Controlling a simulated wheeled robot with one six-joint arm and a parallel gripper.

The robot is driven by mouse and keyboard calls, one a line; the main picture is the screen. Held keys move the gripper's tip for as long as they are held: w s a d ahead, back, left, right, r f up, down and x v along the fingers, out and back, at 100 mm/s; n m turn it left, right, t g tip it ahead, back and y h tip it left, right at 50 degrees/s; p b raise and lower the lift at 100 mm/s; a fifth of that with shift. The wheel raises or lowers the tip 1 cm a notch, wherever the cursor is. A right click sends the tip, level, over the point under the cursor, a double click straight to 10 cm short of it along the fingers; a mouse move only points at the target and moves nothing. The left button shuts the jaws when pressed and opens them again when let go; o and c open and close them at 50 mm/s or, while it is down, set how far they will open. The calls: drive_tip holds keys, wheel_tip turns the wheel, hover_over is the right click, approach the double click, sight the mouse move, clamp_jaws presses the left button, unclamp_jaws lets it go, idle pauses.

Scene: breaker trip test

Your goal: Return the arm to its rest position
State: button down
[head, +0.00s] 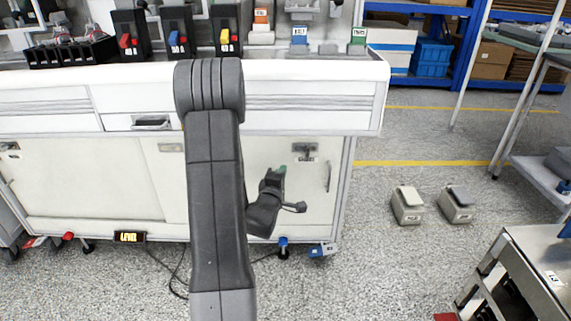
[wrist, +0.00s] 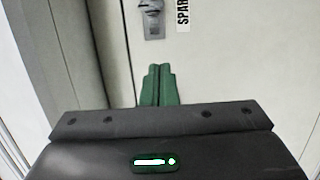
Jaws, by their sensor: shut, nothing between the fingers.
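My gripper (head: 278,173) is in front of the white cabinet doors (head: 272,215) under the workbench, to the right of my upper arm link in the head view. Its two green fingertips (wrist: 159,85) are together and hold nothing. In the wrist view they stand before a pale door panel with a metal latch (wrist: 151,18) and a partly cut-off label above. My folded arm crosses the middle of the head view and hides part of the bench front.
The white bench (head: 312,70) carries black breaker units with a red (head: 126,41), a blue (head: 175,43) and a yellow (head: 226,40) switch. Two small pedal-like boxes (head: 407,206) stand on the floor at right. A metal cart (head: 535,262) stands lower right.

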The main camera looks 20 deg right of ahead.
drive_tip(key=shift+s+a, duration=0.3)
drive_tip(key=shift+s, duration=0.15)
